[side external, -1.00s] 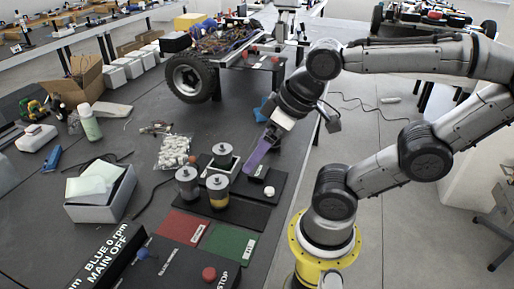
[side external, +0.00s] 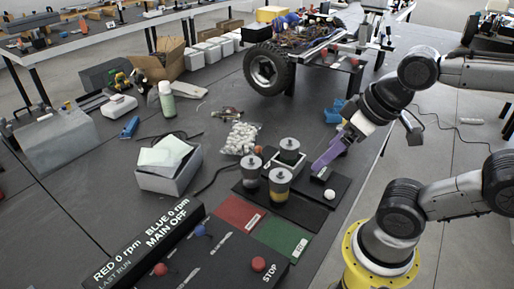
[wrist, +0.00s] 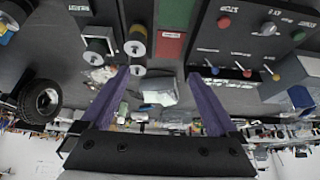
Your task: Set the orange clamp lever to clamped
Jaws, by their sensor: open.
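A small orange knob (side external: 259,149) shows beside the canisters in the side view. It may belong to the orange clamp lever, but no lever arm or setting can be made out. Three grey canisters stand close together, the front one (side external: 279,184) with a yellow band, on a dark plate (side external: 298,211). My gripper (side external: 318,167) has purple fingers pointing down and left, just right of the canisters and apparently above the plate. In the wrist view my gripper (wrist: 159,72) is open, with nothing between its fingertips.
A white knob (side external: 329,194) sits on the dark plate. Red (side external: 240,212) and green (side external: 283,238) pads lie in front. A control panel has a red STOP button (side external: 258,264). A grey box (side external: 170,172) and a bag of white pieces (side external: 241,138) stand left.

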